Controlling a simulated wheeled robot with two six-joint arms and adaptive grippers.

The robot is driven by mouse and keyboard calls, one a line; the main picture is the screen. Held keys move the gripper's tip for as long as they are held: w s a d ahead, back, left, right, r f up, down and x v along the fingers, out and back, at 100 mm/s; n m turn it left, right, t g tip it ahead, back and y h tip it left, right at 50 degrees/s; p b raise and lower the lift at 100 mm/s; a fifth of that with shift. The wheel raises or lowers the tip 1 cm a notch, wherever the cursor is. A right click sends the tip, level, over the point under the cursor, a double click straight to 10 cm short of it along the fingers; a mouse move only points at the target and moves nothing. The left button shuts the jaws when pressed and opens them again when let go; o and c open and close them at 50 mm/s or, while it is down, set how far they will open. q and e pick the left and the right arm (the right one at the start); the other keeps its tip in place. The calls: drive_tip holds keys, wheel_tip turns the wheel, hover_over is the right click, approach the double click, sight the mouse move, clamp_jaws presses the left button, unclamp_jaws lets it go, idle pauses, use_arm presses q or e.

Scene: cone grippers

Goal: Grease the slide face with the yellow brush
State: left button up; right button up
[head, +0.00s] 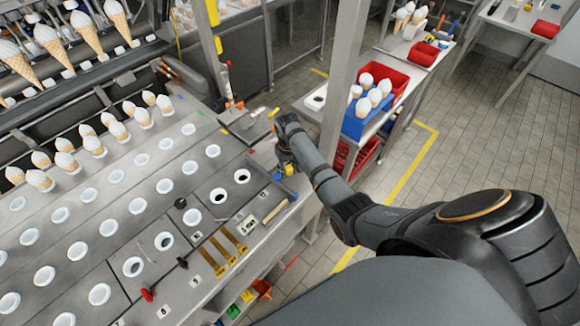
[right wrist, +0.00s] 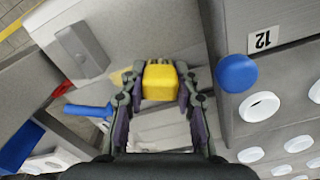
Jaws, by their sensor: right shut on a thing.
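My right gripper (head: 287,165) reaches down at the right edge of the grey worktop. In the right wrist view, its two dark fingers (right wrist: 161,95) are shut on a yellow block, which I take to be the yellow brush (right wrist: 160,82). The brush also shows as a small yellow patch in the head view (head: 289,170). Its bristles are hidden. A grey block with a raised plate (right wrist: 85,50) lies up and left of the brush in the wrist view. I cannot tell whether this is the slide face. My left gripper is not in view.
A blue knob (right wrist: 237,73) stands close beside the gripper, by a label reading 12 (right wrist: 263,40). A blue-handled thing (right wrist: 90,110) lies on the other side. Rows of white cups (head: 163,186) and brass strips (head: 222,255) cover the worktop. A grey post (head: 340,90) rises behind my arm.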

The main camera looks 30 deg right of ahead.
wheel_tip(320, 180, up, 4)
drive_tip(key=shift+f+p, duration=0.25)
drive_tip(key=shift+p, duration=0.75)
drive_tip(key=shift+r, duration=1.25)
drive_tip(key=shift+r, duration=0.15)
drive_tip(key=shift+r, duration=1.4)
